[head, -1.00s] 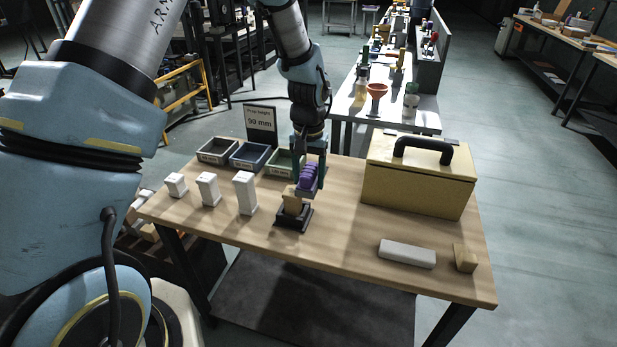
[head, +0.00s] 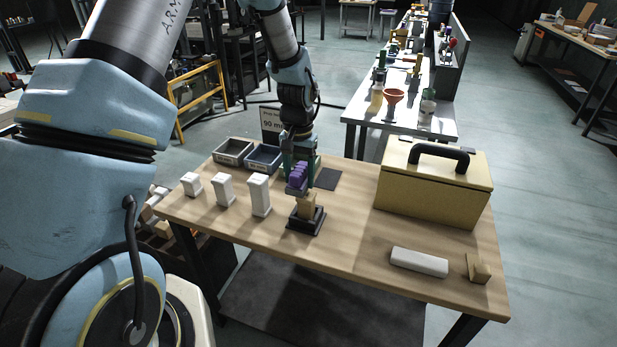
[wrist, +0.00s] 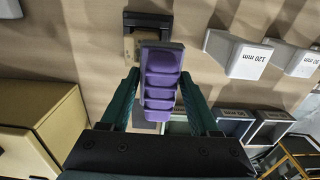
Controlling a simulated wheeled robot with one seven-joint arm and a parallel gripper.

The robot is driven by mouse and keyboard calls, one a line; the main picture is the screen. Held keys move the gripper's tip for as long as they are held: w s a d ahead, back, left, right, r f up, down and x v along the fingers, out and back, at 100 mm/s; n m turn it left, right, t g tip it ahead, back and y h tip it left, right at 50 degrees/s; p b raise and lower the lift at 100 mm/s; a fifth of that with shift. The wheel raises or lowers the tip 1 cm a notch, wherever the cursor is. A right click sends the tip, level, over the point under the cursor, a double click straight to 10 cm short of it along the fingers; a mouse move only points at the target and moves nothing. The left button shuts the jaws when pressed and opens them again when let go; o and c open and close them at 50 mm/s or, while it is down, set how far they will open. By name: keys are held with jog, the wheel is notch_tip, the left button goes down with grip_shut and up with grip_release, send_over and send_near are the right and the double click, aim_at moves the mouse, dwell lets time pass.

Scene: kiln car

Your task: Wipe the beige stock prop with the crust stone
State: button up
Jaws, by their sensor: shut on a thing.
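The beige stock prop (head: 307,208) stands in a black holder (head: 306,224) near the middle of the wooden table. It also shows in the wrist view (wrist: 130,46), partly behind what I hold. My gripper (head: 298,182) is shut on the crust stone (head: 297,173), a dark grey block with a purple ribbed grip. The crust stone is between the green fingers in the wrist view (wrist: 161,80). In the head view it sits above and slightly left of the prop's top. I cannot tell whether stone and prop touch.
Several white props (head: 259,195) stand left of the holder. Small trays (head: 235,151) and a height sign reading 90 mm (head: 271,122) are behind. A yellow toolbox (head: 432,185), a white block (head: 419,262) and a beige wedge (head: 479,269) are right. The front middle of the table is clear.

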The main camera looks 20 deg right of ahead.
aim_at(289, 186)
jog(key=shift+w+a, duration=0.35)
dwell(0.3)
jog(key=shift+s+a, duration=1.6)
jog(key=shift+s, duration=0.15)
jog(key=shift+s+d, duration=2)
jog(key=shift+d, duration=0.2)
notch_tip(289, 186, up, 7)
jog(key=p, duration=0.4)
jog(key=shift+p, duration=0.4)
